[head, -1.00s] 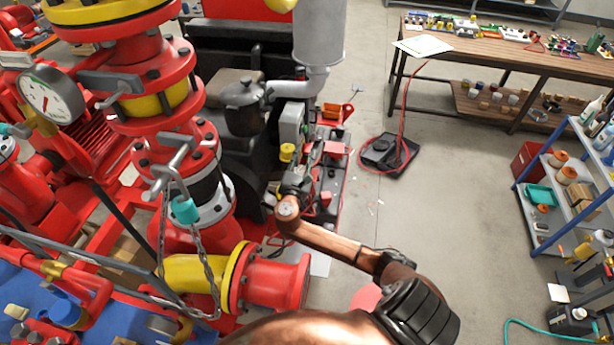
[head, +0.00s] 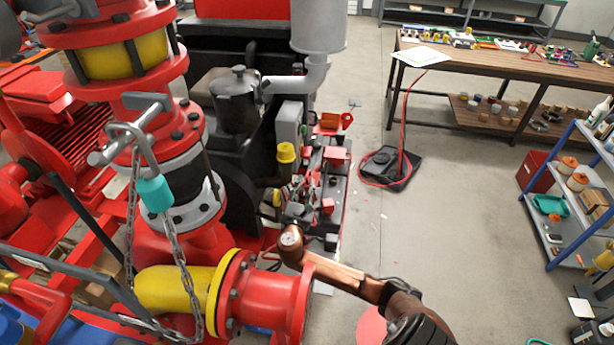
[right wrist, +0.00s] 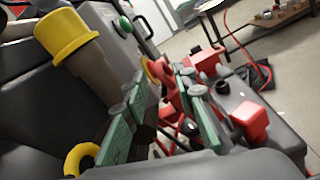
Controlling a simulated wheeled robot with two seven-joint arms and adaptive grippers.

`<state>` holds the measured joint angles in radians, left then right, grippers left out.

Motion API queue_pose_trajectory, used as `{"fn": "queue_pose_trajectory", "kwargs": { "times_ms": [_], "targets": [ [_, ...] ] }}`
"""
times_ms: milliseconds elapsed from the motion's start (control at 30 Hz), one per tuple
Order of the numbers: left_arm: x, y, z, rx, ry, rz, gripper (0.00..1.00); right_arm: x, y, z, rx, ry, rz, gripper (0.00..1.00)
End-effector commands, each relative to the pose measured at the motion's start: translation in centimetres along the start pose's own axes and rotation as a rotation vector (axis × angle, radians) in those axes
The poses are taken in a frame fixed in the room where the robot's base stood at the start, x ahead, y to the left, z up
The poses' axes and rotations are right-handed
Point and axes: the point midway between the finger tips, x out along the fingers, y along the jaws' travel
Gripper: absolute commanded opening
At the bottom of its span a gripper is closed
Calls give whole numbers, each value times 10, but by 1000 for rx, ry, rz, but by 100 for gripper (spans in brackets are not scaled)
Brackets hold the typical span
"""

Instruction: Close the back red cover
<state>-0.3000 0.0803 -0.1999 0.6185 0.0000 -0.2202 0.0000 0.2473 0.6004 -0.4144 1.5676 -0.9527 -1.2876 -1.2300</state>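A red cover (head: 336,154) sits on the far part of a dark battery-like box beside the engine. It also shows in the right wrist view (right wrist: 205,58), beyond the fingers; whether it stands open is hard to tell. A second, nearer red cover (head: 327,205) sits on the same box, and shows at right in the wrist view (right wrist: 250,121). My right gripper (head: 308,181) is low beside the box, left of the covers. In the wrist view its green-padded fingers (right wrist: 163,115) are spread apart with nothing clearly held between them. My left gripper is not in view.
A yellow-capped pipe (head: 286,153) rises close left of my right gripper, beside a grey box (head: 289,122). An orange-red container (head: 331,121) is behind. Red flanged piping (head: 275,300) stands at front left. Open floor lies right, with a black pad (head: 388,167) and red hose.

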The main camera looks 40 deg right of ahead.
Motion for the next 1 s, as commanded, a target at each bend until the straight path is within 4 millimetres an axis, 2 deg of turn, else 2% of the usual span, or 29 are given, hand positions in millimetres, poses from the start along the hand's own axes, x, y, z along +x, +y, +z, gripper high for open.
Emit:
{"fn": "queue_pose_trajectory", "kwargs": {
  "times_ms": [200, 400, 733, 1000],
  "targets": [
    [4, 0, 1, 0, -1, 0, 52, 36, 0, 1, -1, -3, 0, 25],
    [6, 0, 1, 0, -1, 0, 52, 56, 0, 0, 0, 0, 0, 25],
    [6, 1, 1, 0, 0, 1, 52, 60, 0, 0, 0, 0, 0, 25],
    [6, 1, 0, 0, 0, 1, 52, 59, 1, 0, 1, 0, 2, 7]
  ]
}}
